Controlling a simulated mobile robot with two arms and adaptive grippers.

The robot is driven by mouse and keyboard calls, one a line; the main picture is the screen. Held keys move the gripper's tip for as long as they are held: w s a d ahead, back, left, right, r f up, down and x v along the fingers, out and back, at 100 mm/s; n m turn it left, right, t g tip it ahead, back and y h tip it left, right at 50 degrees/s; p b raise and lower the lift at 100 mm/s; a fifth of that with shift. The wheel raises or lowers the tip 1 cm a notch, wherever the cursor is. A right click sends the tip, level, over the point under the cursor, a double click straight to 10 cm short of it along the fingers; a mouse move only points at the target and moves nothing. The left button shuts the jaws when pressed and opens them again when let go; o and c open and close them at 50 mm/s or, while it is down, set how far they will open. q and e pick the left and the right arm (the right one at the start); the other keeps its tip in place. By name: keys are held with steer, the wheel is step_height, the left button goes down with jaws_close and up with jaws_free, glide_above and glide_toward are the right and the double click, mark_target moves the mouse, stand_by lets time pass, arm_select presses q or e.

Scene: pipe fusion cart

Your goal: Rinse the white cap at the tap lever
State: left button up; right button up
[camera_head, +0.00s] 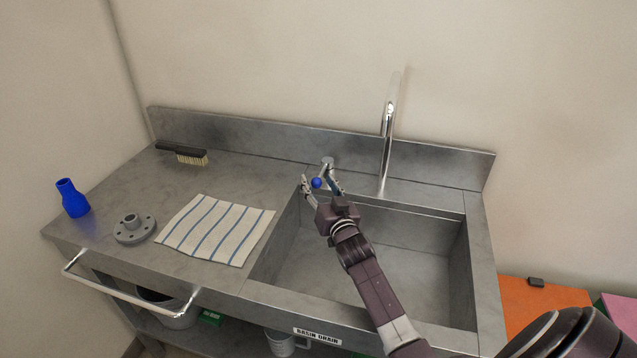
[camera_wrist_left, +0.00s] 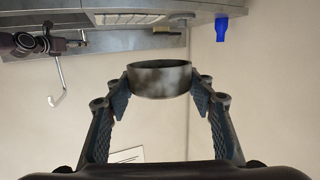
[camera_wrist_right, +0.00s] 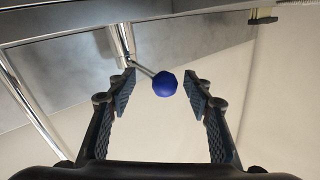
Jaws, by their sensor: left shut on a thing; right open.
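The white cap (camera_wrist_left: 160,79), a short round ring shape with grey-brown smudges, is held between the fingertips of my left gripper (camera_wrist_left: 160,88). The left gripper and the cap do not show in the head view. The tap lever (camera_head: 327,163) stands behind the sink, left of the tall chrome spout (camera_head: 388,125). Its blue ball knob (camera_head: 316,183) also shows in the right wrist view (camera_wrist_right: 165,84). My right gripper (camera_head: 321,184) is open, with its fingers on either side of the knob and visible gaps to it in the right wrist view.
The sink basin (camera_head: 412,262) is empty. On the counter left of it lie a striped cloth (camera_head: 217,229), a grey flange (camera_head: 134,227), a brush (camera_head: 185,153) and a blue reducer (camera_head: 71,198). A rail (camera_head: 125,290) runs along the front left edge.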

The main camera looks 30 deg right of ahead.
steer(key=shift+w, duration=0.15)
steer(key=shift+c, duration=0.2)
jaws_close()
arm_select(q)
steer(key=shift+f, duration=0.15)
